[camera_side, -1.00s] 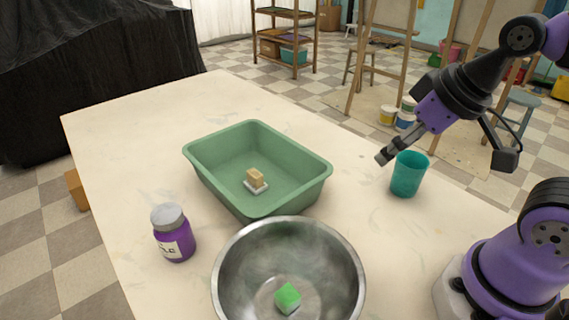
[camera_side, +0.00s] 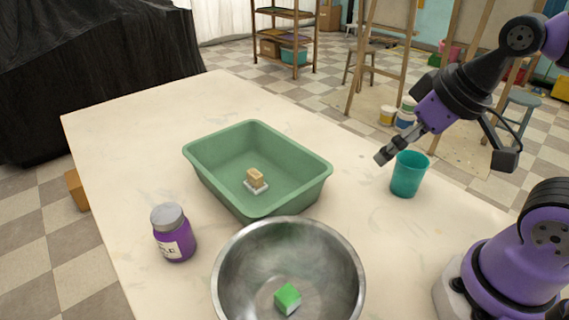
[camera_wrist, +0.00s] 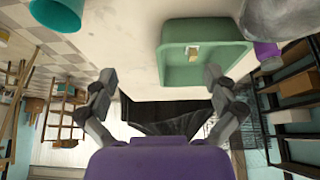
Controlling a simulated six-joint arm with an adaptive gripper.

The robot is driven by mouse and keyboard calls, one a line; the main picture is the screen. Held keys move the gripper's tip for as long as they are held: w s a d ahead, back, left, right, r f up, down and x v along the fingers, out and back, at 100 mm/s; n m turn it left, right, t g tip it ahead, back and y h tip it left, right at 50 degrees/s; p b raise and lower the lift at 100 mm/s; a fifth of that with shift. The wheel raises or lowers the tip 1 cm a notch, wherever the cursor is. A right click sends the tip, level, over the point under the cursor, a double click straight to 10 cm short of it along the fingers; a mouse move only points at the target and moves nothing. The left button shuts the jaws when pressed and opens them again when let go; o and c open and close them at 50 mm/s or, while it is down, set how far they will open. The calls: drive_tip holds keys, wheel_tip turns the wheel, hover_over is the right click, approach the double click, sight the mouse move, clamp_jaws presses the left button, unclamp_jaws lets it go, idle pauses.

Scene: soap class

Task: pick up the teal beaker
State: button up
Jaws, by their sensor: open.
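The teal beaker (camera_side: 408,176) stands upright on the table at the right in the side view. My gripper (camera_side: 383,158) is just left of and above the beaker's rim in that picture, with its fingers pointing down and left; I cannot tell whether it touches the beaker. In the wrist view the teal beaker (camera_wrist: 57,12) is at the top left, cut off by the frame and outside the fingers. My gripper (camera_wrist: 160,85) shows two spread fingers there with nothing between them.
A green tub (camera_side: 220,180) holding a tan block (camera_side: 256,178) on a white dish stands mid-table. A steel bowl (camera_side: 240,275) with a green block (camera_side: 287,298) is in front. A purple jar (camera_side: 174,240) stands at the left. The table (camera_side: 130,115) is clear behind the tub.

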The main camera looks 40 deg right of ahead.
drive_tip(key=w+d+m+g, duration=0.2)
drive_tip(key=d+m+g, duration=0.1)
drive_tip(key=d+m, duration=0.3)
drive_tip(key=m+g, duration=0.2)
drive_tip(key=m, duration=0.1)
hover_over(410, 169)
drive_tip(key=w+d, duration=0.1)
drive_tip(key=d, duration=0.1)
wheel_tip(410, 169, down, 3)
drive_tip(key=shift+g, duration=0.3)
drive_tip(key=shift+d+f, duration=0.2)
drive_tip(key=shift+f, duration=1.65)
drive_tip(key=shift+d+f, duration=0.15)
drive_tip(key=shift+f, duration=1.75)
drive_tip(key=shift+d+f, duration=0.2)
drive_tip(key=shift+f, duration=1.65)
drive_tip(key=c, duration=1)
